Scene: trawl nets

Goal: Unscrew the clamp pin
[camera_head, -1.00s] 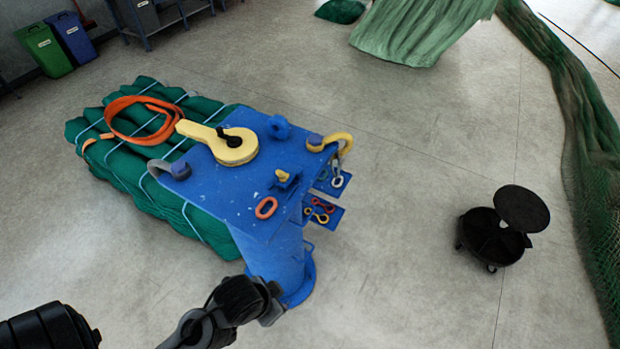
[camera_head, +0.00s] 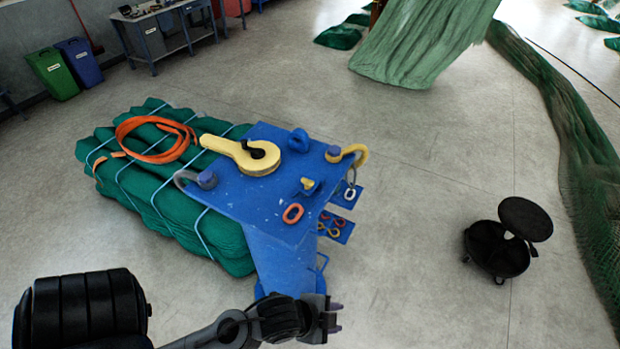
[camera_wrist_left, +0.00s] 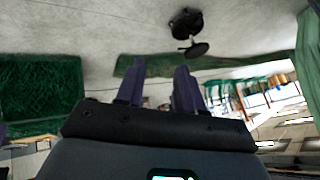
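A small blue clamp with a yellow pin (camera_head: 307,184) sits on the blue steel table (camera_head: 262,204), near its right side. I take the yellow piece to be the clamp pin; its thread is too small to make out. My left gripper (camera_head: 336,316) is in front of the table's near end, clear of the clamp and touching nothing I can see. In the left wrist view its two purple-grey fingers (camera_wrist_left: 160,72) stand apart with nothing between them. The clamp does not show in that view. My right gripper is in neither view.
The table also carries a yellow block (camera_head: 240,155), a grey shackle (camera_head: 202,180), a yellow shackle (camera_head: 348,154), a blue eye (camera_head: 298,139) and an orange link (camera_head: 293,213). Green net bundles (camera_head: 190,217) lie left.

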